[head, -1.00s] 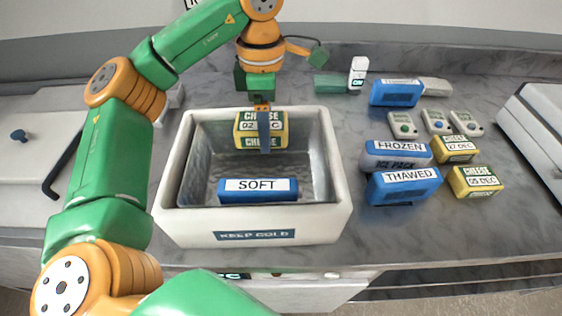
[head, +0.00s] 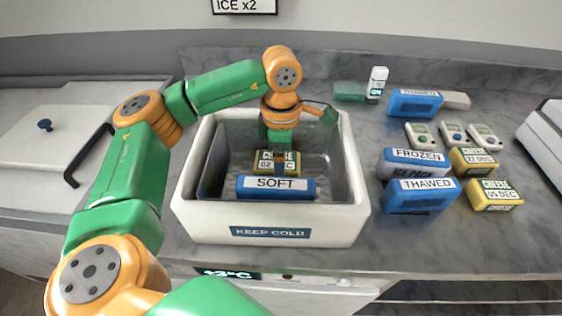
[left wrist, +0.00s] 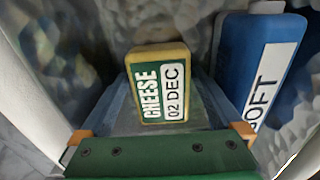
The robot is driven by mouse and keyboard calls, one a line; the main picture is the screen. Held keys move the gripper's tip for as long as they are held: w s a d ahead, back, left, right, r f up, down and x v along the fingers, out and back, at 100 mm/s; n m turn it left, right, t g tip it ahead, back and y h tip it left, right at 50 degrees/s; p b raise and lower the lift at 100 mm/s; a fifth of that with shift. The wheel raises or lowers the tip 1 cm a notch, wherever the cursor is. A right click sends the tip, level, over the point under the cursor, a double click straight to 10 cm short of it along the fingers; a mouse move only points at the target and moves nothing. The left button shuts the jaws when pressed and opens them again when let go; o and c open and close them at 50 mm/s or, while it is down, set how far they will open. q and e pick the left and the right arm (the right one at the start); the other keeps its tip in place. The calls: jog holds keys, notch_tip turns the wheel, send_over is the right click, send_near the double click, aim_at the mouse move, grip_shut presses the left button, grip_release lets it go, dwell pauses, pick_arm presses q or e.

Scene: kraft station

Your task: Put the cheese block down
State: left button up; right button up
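The cheese block (head: 265,168), yellow and green with a 02 DEC label, is low inside the white KEEP COLD box (head: 185,213), behind the blue SOFT pack (head: 250,188). The left wrist view shows the cheese block (left wrist: 158,85) between my left fingers, with the SOFT pack (left wrist: 240,60) beside it. My left gripper (head: 281,160) points down into the box and appears shut on the cheese block. I cannot tell whether the block touches the box floor; its lower part is hidden behind the SOFT pack. My right gripper is not in view.
Right of the box lie FROZEN (head: 415,160) and THAWED (head: 420,195) packs, cheese blocks dated 27 DEC (head: 474,160) and 05 DEC (head: 494,196), and several small round-buttoned devices (head: 453,134). The box walls stand close around my gripper.

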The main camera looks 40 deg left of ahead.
pick_arm(q)
jog(key=shift+r, duration=0.3)
notch_tip(320, 180, up, 4)
jog(key=shift+r, duration=0.25)
notch_tip(320, 180, up, 7)
jog(key=p, duration=0.2)
jog(key=shift+r, duration=0.15)
